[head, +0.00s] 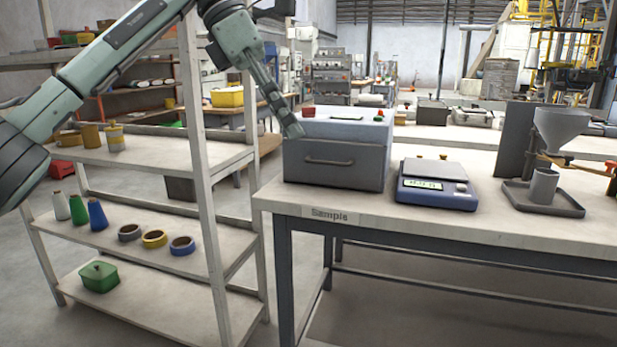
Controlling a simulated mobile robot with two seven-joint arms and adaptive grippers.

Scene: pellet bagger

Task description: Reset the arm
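My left arm comes in from the upper left, over the shelf rack, and bends down at the wrist. Its gripper (292,128) points down and to the right, at the left upper edge of the grey box (335,162) with a drawer handle. I see the fingers nearly edge-on, so their opening does not show, and I see nothing held. Whether the fingertips touch the box or are just in front of it, I cannot tell. My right gripper is out of view.
The table (420,228) labelled "Sample" carries the box, a blue scale (437,186), and a funnel (561,125) above a grey cup (543,186) on a tray. The shelf rack (205,160) at left holds cones, tape rolls and a green container (99,277).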

